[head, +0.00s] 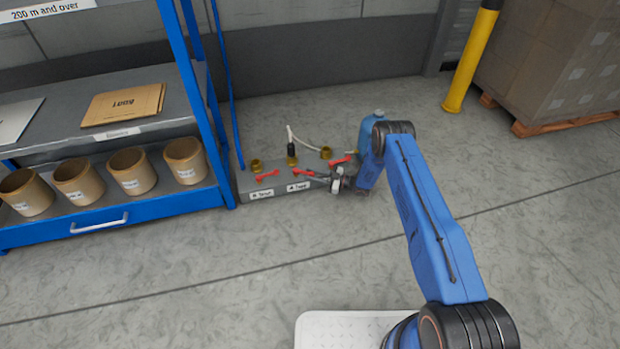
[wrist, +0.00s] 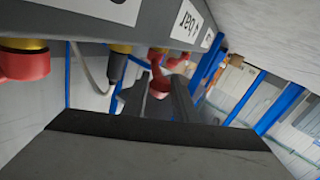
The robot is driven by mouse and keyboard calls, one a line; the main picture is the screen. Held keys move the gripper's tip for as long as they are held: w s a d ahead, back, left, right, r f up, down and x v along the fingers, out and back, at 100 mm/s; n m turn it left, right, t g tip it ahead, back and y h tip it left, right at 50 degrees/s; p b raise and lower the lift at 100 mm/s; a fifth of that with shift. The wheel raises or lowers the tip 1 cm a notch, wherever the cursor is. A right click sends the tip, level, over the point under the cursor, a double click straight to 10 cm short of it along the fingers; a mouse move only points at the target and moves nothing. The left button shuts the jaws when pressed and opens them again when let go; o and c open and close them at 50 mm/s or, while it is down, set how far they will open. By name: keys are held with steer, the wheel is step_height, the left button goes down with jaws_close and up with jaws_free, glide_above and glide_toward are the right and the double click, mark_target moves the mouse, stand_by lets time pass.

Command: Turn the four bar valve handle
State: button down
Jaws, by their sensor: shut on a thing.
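A grey valve block (head: 249,182) on the floor carries red handles. The middle red handle (head: 302,172) is by a label that is too small to read surely in the head view. In the wrist view, a label (wrist: 190,20) reading like "4 bar" upside down is close to the red handle (wrist: 160,84). My gripper (head: 318,178) comes in from the right and is shut on this handle's end, with its dark fingers (wrist: 158,100) on both sides. Another red handle (head: 267,176) lies left and one (head: 340,161) lies to the right behind my gripper.
Brass fittings (head: 326,152) and a pale hose (head: 305,141) stand on the block. A blue shelf rack (head: 110,216) with brown pots is close at left. A yellow post (head: 469,65) and boxes on a pallet are at back right. The floor in front is clear.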

steer(key=shift+w+d+n+g, duration=0.15)
steer(key=shift+w+n+g, duration=0.2)
steer(key=shift+n+g, duration=0.25)
steer(key=c, duration=1.4)
jaws_free()
steer(key=shift+c, duration=0.2)
steer(key=s+d, duration=0.3)
steer(key=d, duration=1.4)
steer(key=shift+d, duration=0.1)
